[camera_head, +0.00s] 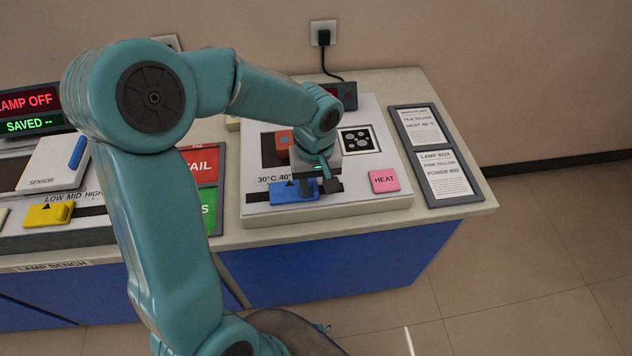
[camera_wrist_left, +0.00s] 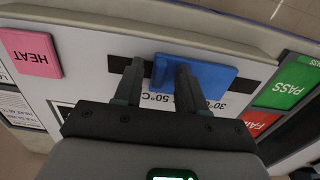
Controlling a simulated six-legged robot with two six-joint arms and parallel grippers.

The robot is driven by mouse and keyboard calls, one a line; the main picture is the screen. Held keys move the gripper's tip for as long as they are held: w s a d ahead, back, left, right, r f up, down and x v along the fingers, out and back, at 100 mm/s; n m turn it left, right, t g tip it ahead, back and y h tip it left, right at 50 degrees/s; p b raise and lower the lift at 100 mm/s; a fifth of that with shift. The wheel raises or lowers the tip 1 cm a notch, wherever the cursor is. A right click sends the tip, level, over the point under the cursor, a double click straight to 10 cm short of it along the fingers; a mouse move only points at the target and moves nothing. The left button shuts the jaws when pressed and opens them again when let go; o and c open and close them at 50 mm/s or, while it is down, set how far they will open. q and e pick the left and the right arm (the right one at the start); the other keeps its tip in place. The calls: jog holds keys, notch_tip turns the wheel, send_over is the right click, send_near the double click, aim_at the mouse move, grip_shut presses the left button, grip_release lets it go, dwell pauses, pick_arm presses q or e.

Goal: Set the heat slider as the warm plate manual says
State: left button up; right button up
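The blue heat slider (camera_head: 283,193) sits in a dark slot at the front of the white warm plate box (camera_head: 400,205). Its black pointer mark seems to lie near the 40° label in the head view. My left gripper (camera_head: 322,183) is low over the slot at the slider's right side. In the left wrist view, my left gripper's fingers (camera_wrist_left: 158,70) are apart, and one overlaps the blue slider (camera_wrist_left: 212,76); contact cannot be told. The 50°C label shows between the fingers. The warm plate manual (camera_head: 421,128) is the upper card on the right board; its small number looks like 40 °C. My right gripper is not in view.
A pink HEAT button (camera_head: 384,180) lies right of the slot. An orange block (camera_head: 283,140) and a spotted tile (camera_head: 360,139) are behind the gripper. PASS/FAIL panels (camera_head: 203,165) and a lamp bench with a yellow slider (camera_head: 48,214) stand to the left.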

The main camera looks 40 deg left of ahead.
pick_arm(q)
notch_tip(320, 180, up, 16)
jog(key=p, duration=0.1)
jog(key=shift+r, duration=0.2)
dwell(0.7)
